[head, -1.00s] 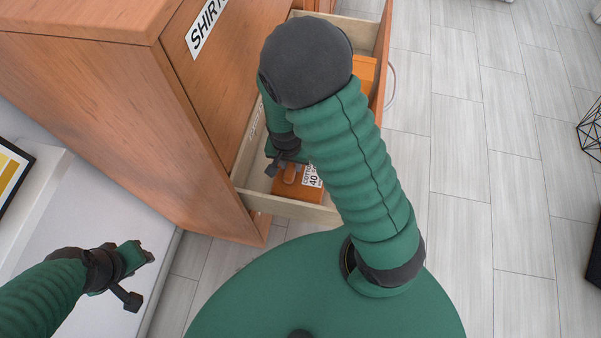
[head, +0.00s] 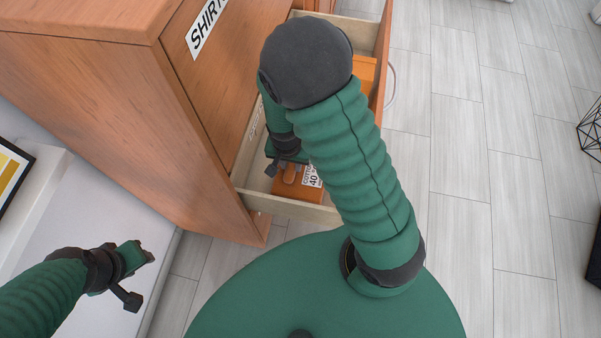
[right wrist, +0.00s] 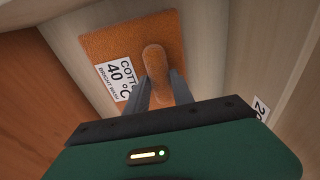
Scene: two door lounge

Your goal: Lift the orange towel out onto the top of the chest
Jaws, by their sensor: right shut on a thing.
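The orange towel (head: 290,190) lies in the open drawer (head: 290,208), at its near end. It has a white label reading "COTTON 40" and a rounded raised fold (right wrist: 156,62). The right wrist view shows the towel (right wrist: 112,42) flat on the drawer floor. My right gripper (head: 287,174) is in the drawer, its fingers shut on the raised fold (right wrist: 160,85). My right arm hides part of the towel and drawer in the head view. The wooden chest (head: 75,15) has a bare visible top. My left gripper (head: 143,277) is open and empty, left of the drawer.
Another orange item (head: 366,75) lies at the far end of the drawer, partly behind my arm. A closed drawer front (head: 215,70) labelled "SHIRT..." is above. A white ledge (head: 60,215) with a framed picture (head: 12,170) is at left.

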